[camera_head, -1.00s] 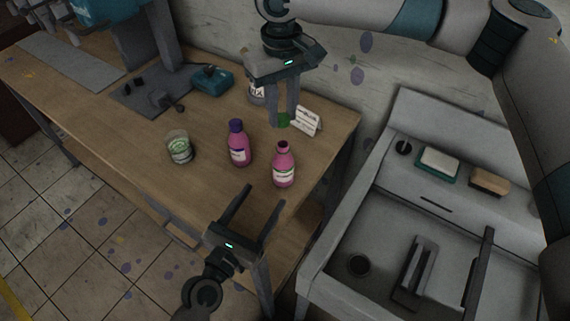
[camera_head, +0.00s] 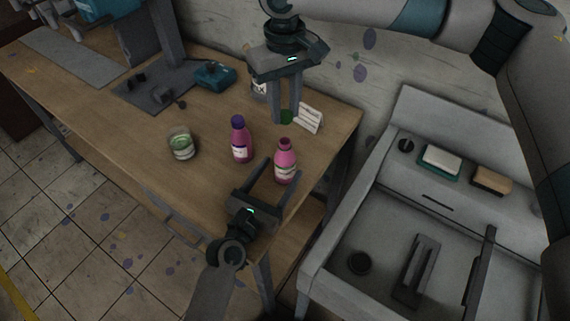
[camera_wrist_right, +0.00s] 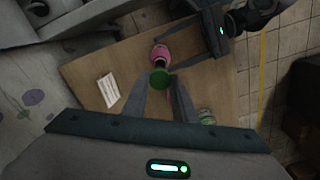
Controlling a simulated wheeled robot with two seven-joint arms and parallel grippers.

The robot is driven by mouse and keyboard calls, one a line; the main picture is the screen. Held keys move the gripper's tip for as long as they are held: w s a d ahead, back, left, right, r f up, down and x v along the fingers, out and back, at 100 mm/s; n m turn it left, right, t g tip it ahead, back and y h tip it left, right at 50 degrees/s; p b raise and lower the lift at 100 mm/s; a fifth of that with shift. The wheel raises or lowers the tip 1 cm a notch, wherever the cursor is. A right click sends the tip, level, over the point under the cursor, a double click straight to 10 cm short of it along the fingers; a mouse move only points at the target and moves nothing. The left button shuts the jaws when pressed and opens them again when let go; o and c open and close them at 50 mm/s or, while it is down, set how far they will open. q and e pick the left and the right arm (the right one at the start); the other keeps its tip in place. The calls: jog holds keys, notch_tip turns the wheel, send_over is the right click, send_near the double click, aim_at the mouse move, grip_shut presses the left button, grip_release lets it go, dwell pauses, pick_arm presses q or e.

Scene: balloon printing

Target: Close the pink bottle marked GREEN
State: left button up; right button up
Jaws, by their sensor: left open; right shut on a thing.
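The open pink bottle (camera_head: 285,155) stands upright near the table's right end, its dark neck uncapped. Its label has a green band; the text is too small to read. It also shows in the right wrist view (camera_wrist_right: 160,51). My right gripper (camera_head: 287,120) is shut on a green cap (camera_head: 286,117), held above the table behind the bottle; the cap also shows in the wrist view (camera_wrist_right: 159,79). My left gripper (camera_head: 281,167) is open, low at the bottle's near side, with fingers reaching to either side of it. Whether they touch it I cannot tell.
A second pink bottle with a purple cap (camera_head: 240,140) stands just left. A glass jar with green contents (camera_head: 181,145) is further left. A white card (camera_head: 310,118) stands by the back wall. A sink (camera_head: 400,215) is at right. The table's (camera_head: 200,190) front left is clear.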

pick_arm(q)
jog(key=shift+x, duration=1.8)
jog(key=c, duration=1.6)
pick_arm(e)
send_over(285, 141)
jog(key=shift+w+f, duration=0.1)
jog(key=shift+f, duration=2.4)
jog(key=shift+f, duration=0.15)
jog(key=shift+f, duration=0.75)
pick_arm(q)
grip_shut()
pick_arm(e)
jog(key=shift+f, duration=0.55)
